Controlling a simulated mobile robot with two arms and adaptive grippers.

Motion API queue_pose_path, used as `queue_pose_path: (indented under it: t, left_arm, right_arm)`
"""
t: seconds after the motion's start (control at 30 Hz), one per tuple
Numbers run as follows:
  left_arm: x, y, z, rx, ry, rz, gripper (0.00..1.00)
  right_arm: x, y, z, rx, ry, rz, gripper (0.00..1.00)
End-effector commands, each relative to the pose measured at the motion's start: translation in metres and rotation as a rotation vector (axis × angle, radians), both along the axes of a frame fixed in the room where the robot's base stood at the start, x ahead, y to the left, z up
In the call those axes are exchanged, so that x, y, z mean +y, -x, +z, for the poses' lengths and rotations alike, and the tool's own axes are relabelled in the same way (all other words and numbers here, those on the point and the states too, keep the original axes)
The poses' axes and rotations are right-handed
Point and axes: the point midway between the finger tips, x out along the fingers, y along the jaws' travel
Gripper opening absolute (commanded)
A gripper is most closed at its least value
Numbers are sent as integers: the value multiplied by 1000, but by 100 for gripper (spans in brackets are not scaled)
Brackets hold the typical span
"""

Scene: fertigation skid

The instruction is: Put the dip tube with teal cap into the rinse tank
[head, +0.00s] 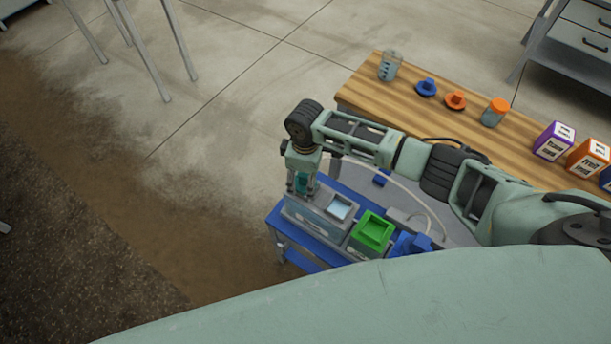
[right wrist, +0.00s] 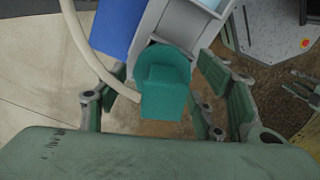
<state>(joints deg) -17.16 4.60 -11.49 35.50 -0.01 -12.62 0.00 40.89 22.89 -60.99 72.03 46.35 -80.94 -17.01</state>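The dip tube's teal cap (head: 302,183) stands at the left end of the skid in the head view. The grey tank with pale blue liquid (head: 340,208) is just right of the cap; I cannot read which tank is the rinse tank. What looks like my left gripper (right wrist: 302,88) shows partly at the right edge of the wrist view; its opening is unclear.
A green tank (head: 374,231) and a blue one (head: 409,244) stand farther right on the skid. A pale hose (right wrist: 88,52) curves close beside the right gripper. A wooden bench (head: 400,98) behind holds caps, jars and boxes. Floor left of the skid is clear.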

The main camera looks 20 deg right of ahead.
Motion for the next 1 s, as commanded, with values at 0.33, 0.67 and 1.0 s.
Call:
queue_pose_path:
  t: [0.33, 0.67, 1.0]
  left_arm:
    - [0, 0, 0, 0, -1, 1, 34]
    - [1, 1, 0, 0, -1, 1, 34]
    - [0, 0, 0, 0, 0, 1, 34]
  right_arm:
    - [0, 0, 0, 1, 1, 0, 73]
    - [0, -2, 36, -5, -2, 1, 73]
    - [0, -1, 103, -3, -1, 0, 73]
